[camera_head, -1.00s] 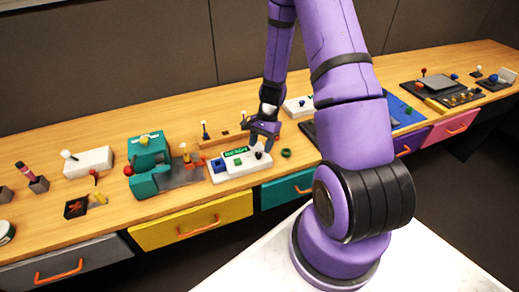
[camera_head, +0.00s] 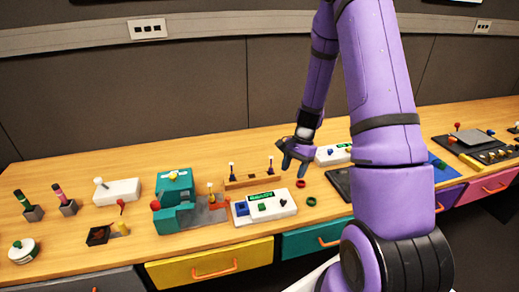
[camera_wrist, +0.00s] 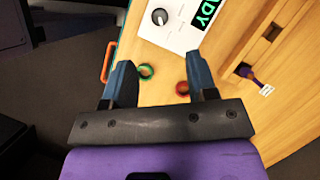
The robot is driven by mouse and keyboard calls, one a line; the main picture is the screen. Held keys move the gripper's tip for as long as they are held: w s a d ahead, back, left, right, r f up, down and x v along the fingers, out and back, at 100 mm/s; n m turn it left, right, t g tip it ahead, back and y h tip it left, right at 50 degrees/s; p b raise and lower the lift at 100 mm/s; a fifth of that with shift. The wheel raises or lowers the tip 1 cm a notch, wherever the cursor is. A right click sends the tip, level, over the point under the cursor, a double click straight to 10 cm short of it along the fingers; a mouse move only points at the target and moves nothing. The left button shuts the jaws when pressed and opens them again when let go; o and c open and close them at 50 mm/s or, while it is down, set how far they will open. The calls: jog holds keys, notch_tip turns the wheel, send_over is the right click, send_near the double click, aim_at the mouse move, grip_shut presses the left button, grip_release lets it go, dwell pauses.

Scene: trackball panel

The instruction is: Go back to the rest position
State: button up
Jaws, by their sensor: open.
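My gripper (camera_head: 294,157) hangs above the table, just behind and to the right of the white panel (camera_head: 280,210) with a green display, a blue button and a dark ball or knob. Its fingers are apart with nothing between them. In the wrist view my gripper (camera_wrist: 160,80) shows both fingers spread, with the panel (camera_wrist: 165,35) beyond them. A red ring (camera_wrist: 182,88) and a green ring (camera_wrist: 146,71) lie on the table beyond the fingers.
A teal machine (camera_head: 175,195) stands left of the panel, and a wooden stand with two small levers (camera_head: 253,180) behind it. Another white panel (camera_head: 333,154) is to the right. Drawers with handles (camera_head: 210,262) line the table front.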

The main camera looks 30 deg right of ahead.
jog(key=s+a+r+n+t+h, duration=0.15)
jog(key=a+r+n, duration=0.3)
jog(key=r, duration=0.65)
jog(key=s+a+r+n+t+h, duration=0.1)
jog(key=s+a+r+n, duration=0.3)
jog(key=r, duration=0.7)
jog(key=s+a+r+n+t+h, duration=0.1)
jog(key=s+a+r+n+t, duration=0.3)
jog(key=s+r, duration=0.8)
jog(key=s+a+n, duration=0.2)
jog(key=s+a, duration=0.1)
jog(key=shift+h, duration=0.35)
